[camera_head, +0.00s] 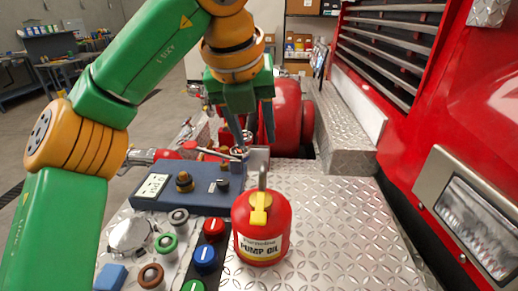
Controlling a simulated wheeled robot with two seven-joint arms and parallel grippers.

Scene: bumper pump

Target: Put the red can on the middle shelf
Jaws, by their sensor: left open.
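The red can (262,238) stands upright on the diamond-plate bumper (338,230). It has a yellow cap, a grey handle or spout on top and a white "PUMP OIL" label. My left gripper (255,143) points down, with its fingers apart and nothing seen between them. It is beyond the can and above it in the picture, near the small fittings behind the blue control box. A shelf unit (300,42) with boxes stands in the far background; I cannot tell which level is the middle shelf. My right gripper is not in view.
The blue control box (190,192) with knobs, and several coloured buttons and caps, lie left of the can. A large red cylinder (292,112) is behind. The truck's red front (440,120) and a headlight (478,220) bound the right. The plate right of the can is clear.

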